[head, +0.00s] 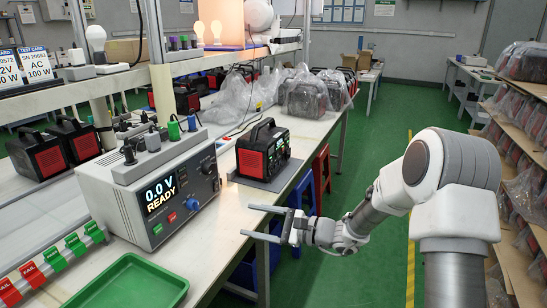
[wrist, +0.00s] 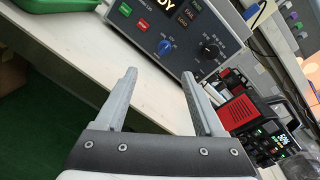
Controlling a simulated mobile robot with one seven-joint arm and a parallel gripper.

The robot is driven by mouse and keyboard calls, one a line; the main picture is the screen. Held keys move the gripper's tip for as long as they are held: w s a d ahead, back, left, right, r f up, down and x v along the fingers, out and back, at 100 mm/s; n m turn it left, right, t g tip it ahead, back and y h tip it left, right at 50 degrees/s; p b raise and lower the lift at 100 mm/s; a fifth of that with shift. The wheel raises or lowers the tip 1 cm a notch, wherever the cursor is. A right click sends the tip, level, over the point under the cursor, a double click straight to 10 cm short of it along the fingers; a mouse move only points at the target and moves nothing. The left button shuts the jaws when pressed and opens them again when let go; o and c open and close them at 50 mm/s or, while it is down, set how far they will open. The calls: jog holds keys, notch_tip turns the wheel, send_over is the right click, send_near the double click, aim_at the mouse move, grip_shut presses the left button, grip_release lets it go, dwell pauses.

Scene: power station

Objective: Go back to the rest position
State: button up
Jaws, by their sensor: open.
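My gripper (head: 265,223) is open and empty. In the head view it reaches left from my white arm, at the right edge of the workbench. The wrist view shows its two grey fingers (wrist: 158,100) spread apart with nothing between them. The grey test unit (head: 155,190) stands on the bench to the left of the fingers and reads "0.0 V READY". It also shows at the top of the wrist view (wrist: 185,35). A red and black power station (head: 264,150) sits on a dark mat behind the gripper. It also shows at the right of the wrist view (wrist: 250,120).
A green tray (head: 130,283) lies at the front of the bench (head: 222,222). Red and blue stools (head: 321,172) stand beside the bench. Racks of bagged units (head: 520,130) line the right side. The green aisle floor (head: 345,250) is open between bench and racks.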

jog(key=s+d+r+n+g+h, duration=0.25)
jog(key=s+n+h, duration=0.2)
jog(key=s, duration=0.45)
jog(key=s+d+r+n+g+h, duration=0.1)
jog(key=s+r+n+g+h, duration=0.3)
jog(key=s, duration=0.4)
jog(key=s+d+r+n+t+h, duration=0.2)
jog(key=s+d+n+t+h, duration=0.15)
jog(key=s+d, duration=0.4)
jog(key=s+d+r+n+t+h, duration=0.3)
jog(key=s+d+h, duration=0.15)
jog(key=d, duration=0.55)
notch_tip(320, 180, up, 22)
jog(key=p, duration=2.1)
jog(key=shift+s+f+p, duration=0.25)
jog(key=shift+p, duration=0.1)
jog(key=shift+a, duration=0.2)
